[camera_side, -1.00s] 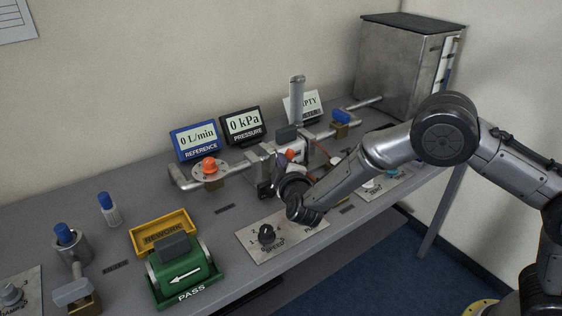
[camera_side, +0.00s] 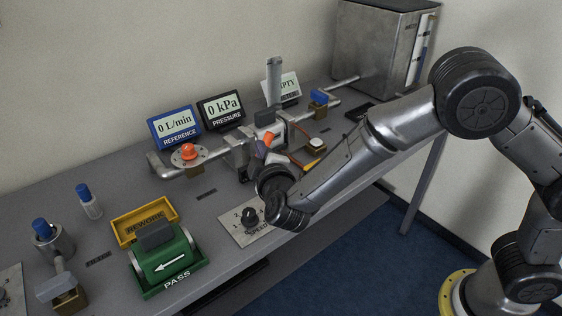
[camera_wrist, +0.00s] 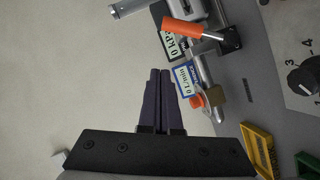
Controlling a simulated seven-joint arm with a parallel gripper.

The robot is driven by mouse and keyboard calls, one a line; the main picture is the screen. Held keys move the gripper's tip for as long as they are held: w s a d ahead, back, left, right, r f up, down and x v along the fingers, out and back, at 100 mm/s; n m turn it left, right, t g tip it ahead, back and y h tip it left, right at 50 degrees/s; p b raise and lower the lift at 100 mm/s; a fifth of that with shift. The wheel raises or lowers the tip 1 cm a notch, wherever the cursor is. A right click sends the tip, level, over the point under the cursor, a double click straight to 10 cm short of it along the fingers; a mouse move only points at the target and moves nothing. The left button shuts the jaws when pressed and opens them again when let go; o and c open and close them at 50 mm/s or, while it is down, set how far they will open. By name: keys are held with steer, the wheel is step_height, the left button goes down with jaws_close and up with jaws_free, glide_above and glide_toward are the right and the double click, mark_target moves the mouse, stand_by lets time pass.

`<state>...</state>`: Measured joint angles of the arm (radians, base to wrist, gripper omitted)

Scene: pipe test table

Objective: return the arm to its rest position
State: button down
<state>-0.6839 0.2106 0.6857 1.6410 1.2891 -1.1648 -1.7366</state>
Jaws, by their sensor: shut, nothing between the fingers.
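My arm reaches in from the right in the side view, with its wrist low over the bench, in front of the pipe fixture. My gripper is mostly hidden behind the wrist there. In the wrist view my gripper (camera_wrist: 158,78) shows as two dark fingers side by side, shut and empty. Beyond them are the wall and the bench.
The speed dial plate (camera_side: 238,232) lies close to my wrist. The pipe rig (camera_side: 236,152), reference display (camera_side: 175,127) and pressure display (camera_side: 221,110) stand behind. A metal tank (camera_side: 378,50) stands at back right.

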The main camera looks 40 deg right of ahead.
steer(key=d+r+m+t, duration=0.1)
steer(key=d+r+m, duration=0.1)
steer(key=d+r, duration=0.55)
steer(key=d+r+m, duration=0.1)
steer(key=d+r, duration=0.3)
steer(key=r, duration=0.7)
steer(key=s+d+r+t+y, duration=0.2)
steer(key=s+r+y, duration=0.3)
steer(key=s+r, duration=0.2)
steer(key=s+d+f+m+g+y, duration=0.1)
steer(key=s+f+m+g, duration=0.1)
steer(key=s+f+g, duration=0.4)
steer(key=s+d+f+m+g, duration=0.1)
steer(key=s+f+m+g, duration=0.2)
steer(key=s+f, duration=1)
steer(key=s+g, duration=0.3)
steer(key=s, duration=0.4)
steer(key=shift+s+f+y, duration=0.25)
steer(key=shift+s+y, duration=0.05)
steer(key=shift+y, duration=0.1)
steer(key=c, duration=1.6)
jaws_free()
